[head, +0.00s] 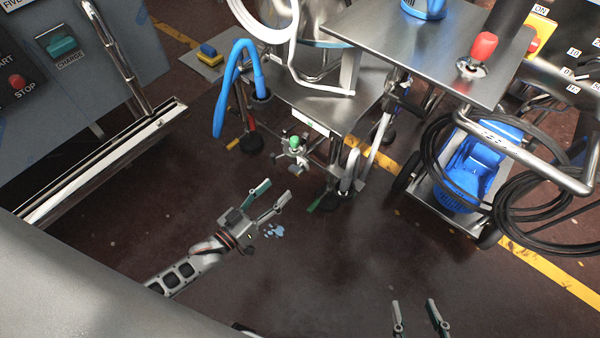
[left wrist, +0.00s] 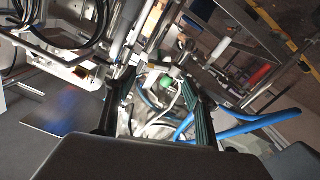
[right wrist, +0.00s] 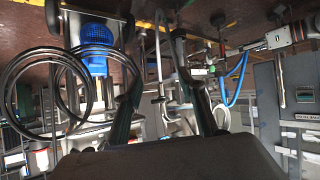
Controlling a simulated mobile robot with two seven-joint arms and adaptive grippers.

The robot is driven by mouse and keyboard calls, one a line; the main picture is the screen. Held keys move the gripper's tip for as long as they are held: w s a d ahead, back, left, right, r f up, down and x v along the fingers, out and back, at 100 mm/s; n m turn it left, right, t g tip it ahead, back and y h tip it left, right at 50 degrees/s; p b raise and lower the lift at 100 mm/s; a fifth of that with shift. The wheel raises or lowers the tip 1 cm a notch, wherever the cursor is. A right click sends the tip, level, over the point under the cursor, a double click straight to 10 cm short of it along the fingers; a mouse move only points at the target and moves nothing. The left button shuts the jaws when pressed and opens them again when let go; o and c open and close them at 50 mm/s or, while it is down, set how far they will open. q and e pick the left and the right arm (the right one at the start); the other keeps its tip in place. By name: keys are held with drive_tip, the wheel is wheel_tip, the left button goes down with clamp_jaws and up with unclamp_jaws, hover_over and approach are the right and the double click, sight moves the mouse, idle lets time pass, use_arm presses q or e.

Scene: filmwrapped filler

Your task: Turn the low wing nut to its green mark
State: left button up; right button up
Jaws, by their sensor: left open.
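A small fitting with a green round top (head: 295,143) and several pale prongs sits low beneath the steel table; it looks like the low wing nut, but I cannot make out its wings clearly. Its green top also shows in the left wrist view (left wrist: 166,82), between the fingers. I cannot tell a separate green mark. My left gripper (head: 278,192) is open and empty, below and slightly left of the fitting in the head view, apart from it. My right gripper (head: 414,304) is open and empty over bare floor at the bottom.
The steel table (head: 400,45) carries a red knob (head: 484,45). A blue hose (head: 222,95) hangs left of the fitting. A trolley with a blue motor (head: 478,165) and black cable coils stands right. A grey cabinet (head: 65,75) stands left.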

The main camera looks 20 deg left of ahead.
sight(293, 173)
use_arm(q)
drive_tip(key=shift+b+x, duration=0.55)
drive_tip(key=shift+x, duration=3.25)
drive_tip(key=shift+r, duration=0.1)
drive_tip(key=c, duration=1.1)
